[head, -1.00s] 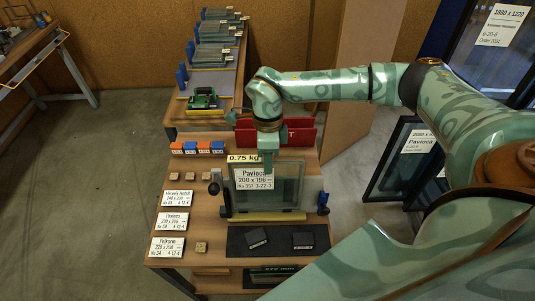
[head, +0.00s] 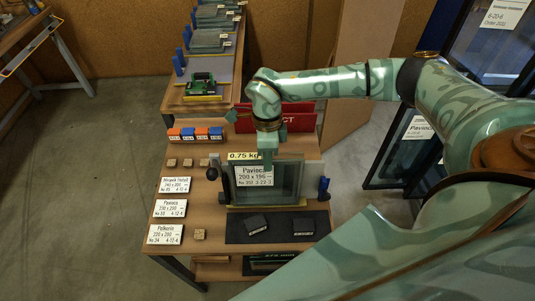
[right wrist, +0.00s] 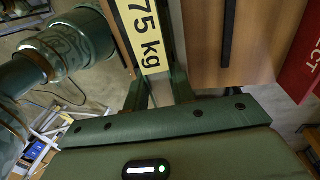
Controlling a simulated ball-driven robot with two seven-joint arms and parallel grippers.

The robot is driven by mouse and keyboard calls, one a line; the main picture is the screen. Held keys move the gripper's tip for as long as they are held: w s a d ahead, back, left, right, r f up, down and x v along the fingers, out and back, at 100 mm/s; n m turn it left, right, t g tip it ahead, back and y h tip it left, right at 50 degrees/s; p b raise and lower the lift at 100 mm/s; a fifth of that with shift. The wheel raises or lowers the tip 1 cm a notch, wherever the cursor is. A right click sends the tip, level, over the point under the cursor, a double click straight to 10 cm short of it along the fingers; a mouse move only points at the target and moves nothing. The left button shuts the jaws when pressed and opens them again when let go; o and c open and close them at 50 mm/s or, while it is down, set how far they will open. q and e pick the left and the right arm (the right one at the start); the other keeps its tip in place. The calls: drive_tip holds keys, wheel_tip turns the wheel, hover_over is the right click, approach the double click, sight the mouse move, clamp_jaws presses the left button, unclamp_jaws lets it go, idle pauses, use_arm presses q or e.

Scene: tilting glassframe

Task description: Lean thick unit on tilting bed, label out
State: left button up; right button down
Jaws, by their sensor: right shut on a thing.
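The glass unit (head: 286,181) stands nearly upright at the middle of the bench. Its white Pavloca label (head: 254,175) faces outward to the head camera. The tilting bed is mostly hidden behind it; a yellow strip (head: 265,208) shows along the unit's lower edge. My right gripper (head: 267,158) is shut on the unit's top edge, beside a yellow 0.75 kg tag (head: 243,156). The gripper's fingers (right wrist: 160,92) and the tag (right wrist: 140,32) also show in the right wrist view. Contact between unit and bed cannot be told. My left gripper is not in view.
A dark mat (head: 235,229) with two black blocks lies in front. A black knob (head: 212,173) and a blue clamp (head: 323,188) flank the bed. White cards (head: 169,208) and small wooden blocks lie left. A red bin (head: 300,117) stands behind.

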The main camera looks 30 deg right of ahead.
drive_tip(key=shift+f, duration=0.4)
idle(0.6)
drive_tip(key=c, duration=1.1)
unclamp_jaws()
drive_tip(key=shift+s, duration=0.1)
drive_tip(key=r, duration=0.5)
drive_tip(key=w+d+r, duration=0.1)
drive_tip(key=r, duration=0.4)
drive_tip(key=w+r, duration=0.1)
drive_tip(key=r, duration=0.5)
drive_tip(key=shift+w+d, duration=0.2)
drive_tip(key=shift+w, duration=0.05)
